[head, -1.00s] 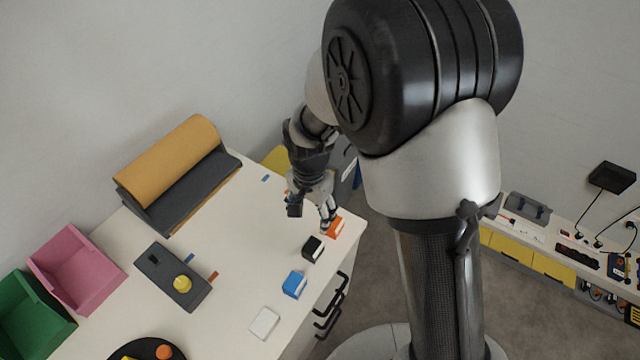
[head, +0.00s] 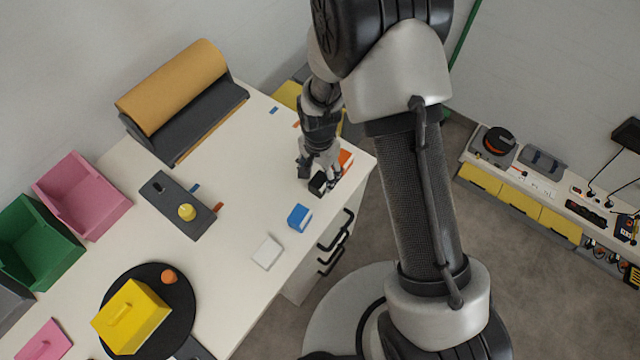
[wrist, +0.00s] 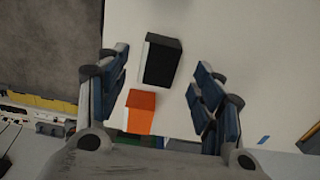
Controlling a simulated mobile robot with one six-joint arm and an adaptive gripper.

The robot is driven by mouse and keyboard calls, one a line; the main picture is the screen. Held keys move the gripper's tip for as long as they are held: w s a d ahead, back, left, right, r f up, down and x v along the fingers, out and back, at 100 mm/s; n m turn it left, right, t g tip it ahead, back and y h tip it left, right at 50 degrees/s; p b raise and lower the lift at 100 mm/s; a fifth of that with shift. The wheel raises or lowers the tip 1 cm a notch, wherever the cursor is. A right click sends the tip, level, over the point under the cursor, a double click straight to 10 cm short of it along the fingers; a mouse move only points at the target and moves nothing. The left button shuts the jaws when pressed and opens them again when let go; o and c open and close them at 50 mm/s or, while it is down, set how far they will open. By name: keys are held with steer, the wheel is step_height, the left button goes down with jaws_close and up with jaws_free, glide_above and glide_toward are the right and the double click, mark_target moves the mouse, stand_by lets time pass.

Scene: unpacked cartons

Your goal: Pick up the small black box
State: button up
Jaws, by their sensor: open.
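The small black box (head: 317,183) stands on the white table near its right edge. In the wrist view the black box (wrist: 161,61) has a white side and lies just ahead of the fingertips, about midway between them. My gripper (head: 325,178) is open above the table, close to the black box. In the wrist view the two blue-padded fingers of my gripper (wrist: 162,72) are apart, with nothing gripped. An orange box (head: 345,160) is beside the black one. In the wrist view the orange box (wrist: 140,111) sits between the fingers, nearer the palm.
A blue box (head: 299,217) and a white box (head: 266,252) stand along the table's front edge. The table's middle is clear.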

mark_target(320, 180)
step_height(320, 180, down, 5)
steer(key=shift+d+r+b, duration=0.1)
steer(key=shift+r+b, duration=0.05)
steer(key=shift+b, duration=0.7)
steer(key=shift+c, duration=0.5)
steer(key=c, duration=0.9)
steer(key=shift+r, duration=0.1)
